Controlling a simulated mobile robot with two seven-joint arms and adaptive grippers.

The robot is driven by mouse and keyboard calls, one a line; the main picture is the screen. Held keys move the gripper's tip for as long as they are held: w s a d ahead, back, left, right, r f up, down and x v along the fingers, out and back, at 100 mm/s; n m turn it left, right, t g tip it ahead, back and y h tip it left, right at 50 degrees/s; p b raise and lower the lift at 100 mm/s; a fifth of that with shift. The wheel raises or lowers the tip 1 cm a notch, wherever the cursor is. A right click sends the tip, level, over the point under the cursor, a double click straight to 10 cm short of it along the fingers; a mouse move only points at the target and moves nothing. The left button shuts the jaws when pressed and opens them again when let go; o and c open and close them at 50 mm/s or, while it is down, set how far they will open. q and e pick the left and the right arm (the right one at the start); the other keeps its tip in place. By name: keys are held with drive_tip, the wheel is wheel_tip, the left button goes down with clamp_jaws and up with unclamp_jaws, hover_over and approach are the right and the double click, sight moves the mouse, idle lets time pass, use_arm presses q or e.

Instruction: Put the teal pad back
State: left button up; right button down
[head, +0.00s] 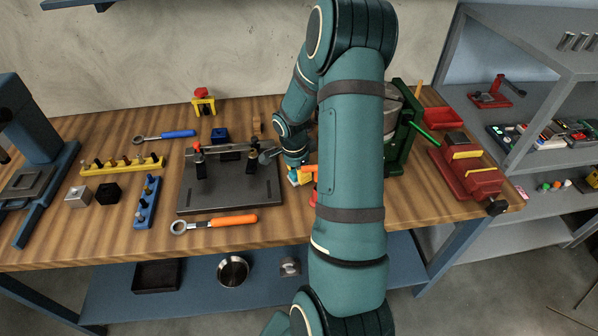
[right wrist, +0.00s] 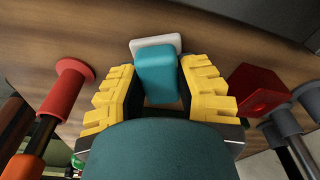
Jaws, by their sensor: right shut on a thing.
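In the right wrist view the teal pad (right wrist: 156,72) is a small rounded block between the two yellow ridged fingers of my right gripper (right wrist: 157,88). The fingers are shut on it from both sides. A pale flat plate (right wrist: 143,45) shows just behind the pad's far end; I cannot tell whether they touch. In the head view my right gripper (head: 298,177) is low over the wooden bench, just right of the dark fixture plate. There my arm hides much of the area and the pad cannot be made out. My left gripper is not in view.
The dark fixture plate (head: 232,197) with clamps stands left of the gripper. An orange-handled wrench (head: 222,221) lies in front of it. A green frame (head: 402,135) and a red vise (head: 467,170) stand right. A red flanged post (right wrist: 70,88) and red block (right wrist: 257,90) flank the fingers.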

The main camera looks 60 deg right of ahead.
sight(294, 173)
drive_tip(key=shift+f, duration=0.2)
drive_tip(key=c, duration=0.7)
unclamp_jaws()
drive_tip(key=shift+c, duration=0.2)
drive_tip(key=shift+r, duration=0.1)
drive_tip(key=shift+r, duration=0.15)
wheel_tip(294, 173, up, 12)
drive_tip(key=a+p, duration=0.1)
drive_tip(key=shift+w+a+p, duration=0.15)
drive_tip(key=shift+w+p, duration=0.15)
drive_tip(key=shift+w, duration=0.05)
